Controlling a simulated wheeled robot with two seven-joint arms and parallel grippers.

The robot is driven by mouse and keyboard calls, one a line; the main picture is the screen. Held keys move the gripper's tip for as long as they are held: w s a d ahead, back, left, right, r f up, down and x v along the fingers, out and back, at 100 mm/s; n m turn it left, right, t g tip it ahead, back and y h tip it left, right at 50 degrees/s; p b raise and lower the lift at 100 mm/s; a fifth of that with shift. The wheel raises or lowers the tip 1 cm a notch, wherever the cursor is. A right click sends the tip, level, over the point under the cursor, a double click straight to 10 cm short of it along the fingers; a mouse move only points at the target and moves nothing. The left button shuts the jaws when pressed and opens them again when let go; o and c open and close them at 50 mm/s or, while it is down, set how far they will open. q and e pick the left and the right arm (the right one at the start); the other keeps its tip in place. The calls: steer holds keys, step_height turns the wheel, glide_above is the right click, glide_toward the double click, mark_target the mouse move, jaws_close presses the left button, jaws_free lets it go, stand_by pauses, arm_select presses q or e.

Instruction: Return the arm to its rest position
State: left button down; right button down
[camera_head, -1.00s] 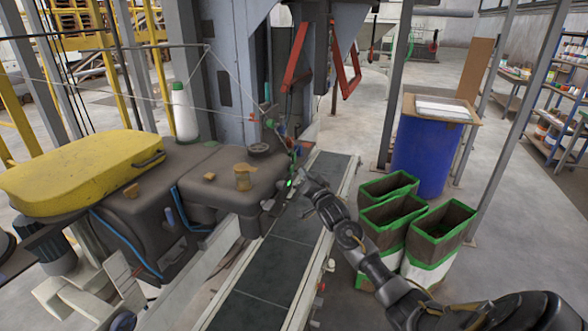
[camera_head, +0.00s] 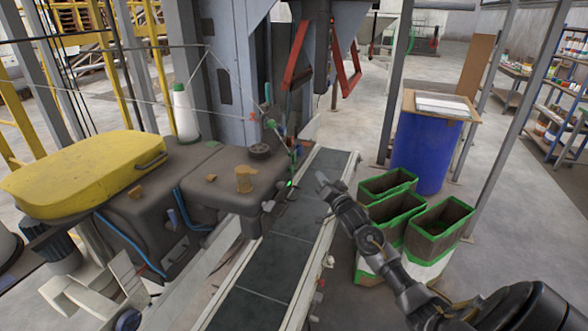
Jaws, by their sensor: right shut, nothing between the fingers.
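My right arm comes in from the lower right. Its gripper (camera_head: 322,179) is shut and empty, small in the picture, above the right side of the conveyor belt (camera_head: 262,262). It is apart from the sewing machine head (camera_head: 232,180), whose small green light (camera_head: 290,184) shows to the gripper's left. My left gripper is not in view.
Open green-rimmed bags (camera_head: 440,226) stand right of the conveyor, close to my right forearm. A blue drum (camera_head: 427,155) with papers on its lid stands behind them. Red clamp arms (camera_head: 346,62) hang over the belt's far end.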

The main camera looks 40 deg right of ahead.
stand_by(0.5)
